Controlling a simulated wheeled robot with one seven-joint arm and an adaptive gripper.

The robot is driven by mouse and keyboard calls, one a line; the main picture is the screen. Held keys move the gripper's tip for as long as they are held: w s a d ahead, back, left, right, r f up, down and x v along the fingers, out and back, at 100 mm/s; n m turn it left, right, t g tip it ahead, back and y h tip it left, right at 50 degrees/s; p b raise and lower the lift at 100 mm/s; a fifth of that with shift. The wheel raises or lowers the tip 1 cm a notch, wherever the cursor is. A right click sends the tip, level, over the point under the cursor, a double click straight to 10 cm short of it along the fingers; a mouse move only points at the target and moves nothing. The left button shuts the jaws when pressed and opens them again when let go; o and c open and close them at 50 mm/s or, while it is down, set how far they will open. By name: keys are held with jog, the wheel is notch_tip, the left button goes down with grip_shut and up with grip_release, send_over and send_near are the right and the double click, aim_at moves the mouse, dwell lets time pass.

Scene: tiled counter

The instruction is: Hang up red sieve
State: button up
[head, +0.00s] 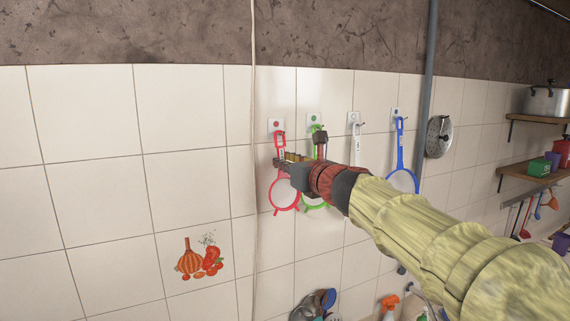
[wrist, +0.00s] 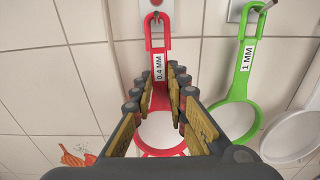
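The red sieve (head: 284,208) hangs upright against the tiled wall, with its handle loop around the hook (wrist: 155,17) at the top. In the wrist view, its red handle (wrist: 160,100) carries a "0.4 MM" label, and its round mesh is lower down, partly hidden by my fingers. My gripper (head: 299,150) is in front of the handle. In the wrist view, the two fingers of my gripper (wrist: 159,88) stand apart on either side of the handle, with small gaps showing. Whether the lower finger pads touch the sieve cannot be told.
A green sieve (wrist: 240,85) labelled "1 MM" hangs close on the right. A white sieve (wrist: 296,133) and a blue sieve (head: 402,178) hang farther right. A vertical pipe (head: 427,75) and shelves (head: 535,170) are beyond. The wall on the left is mostly bare tile.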

jog(key=o, duration=0.5)
jog(key=shift+o, duration=0.2)
jog(key=v, duration=1.2)
jog(key=v, duration=0.4)
jog(key=shift+f, duration=0.15)
dwell(0.3)
jog(key=shift+c, duration=0.8)
